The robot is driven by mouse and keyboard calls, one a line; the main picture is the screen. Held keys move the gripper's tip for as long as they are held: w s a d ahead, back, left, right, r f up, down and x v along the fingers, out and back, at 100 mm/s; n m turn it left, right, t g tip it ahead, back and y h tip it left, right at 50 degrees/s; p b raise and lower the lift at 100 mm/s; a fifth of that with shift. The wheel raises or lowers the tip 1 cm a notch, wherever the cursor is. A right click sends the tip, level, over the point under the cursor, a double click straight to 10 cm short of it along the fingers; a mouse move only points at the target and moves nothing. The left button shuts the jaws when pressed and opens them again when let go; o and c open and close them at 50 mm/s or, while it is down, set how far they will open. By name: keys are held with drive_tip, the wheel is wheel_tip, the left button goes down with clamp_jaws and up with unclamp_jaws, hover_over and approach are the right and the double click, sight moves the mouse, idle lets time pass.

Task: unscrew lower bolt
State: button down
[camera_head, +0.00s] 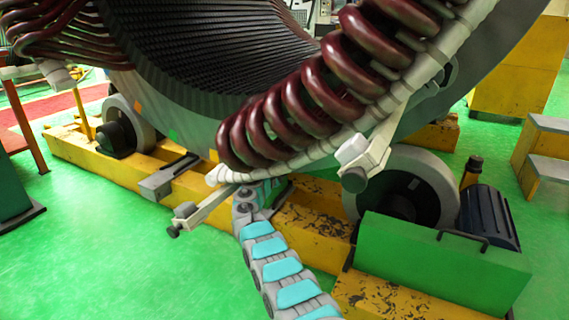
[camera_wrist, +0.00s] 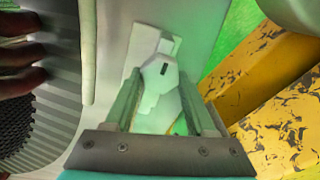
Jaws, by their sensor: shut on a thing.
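The stator (camera_head: 200,60) is a big grey ring with dark red coils along its inner rim. My gripper (camera_head: 265,186) is beneath the lowest coils, at the end of my grey and cyan arm, and its fingertips are mostly hidden there. In the wrist view my gripper (camera_wrist: 160,92) has one finger on each side of a pale piece with a dark slot, which I take for the lower bolt (camera_wrist: 160,70). The gripper is shut on it. The bolt sits in front of a pale stepped bracket (camera_wrist: 140,48). I cannot make out the bolt in the head view.
A pale bracket with a dark knob (camera_head: 186,211) juts out left of my gripper, and another bracket (camera_head: 365,153) is to the right. Yellow base beams (camera_head: 310,228), a roller (camera_head: 400,190) and a green box (camera_head: 440,262) are close by. Green floor (camera_head: 110,250) is open at left.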

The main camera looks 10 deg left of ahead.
drive_tip(key=shift+f, duration=0.15)
idle(0.3)
drive_tip(key=shift+c, duration=1.1)
unclamp_jaws()
drive_tip(key=shift+s+a, duration=0.1)
drive_tip(key=v, duration=0.7)
drive_tip(key=shift+s, duration=0.3)
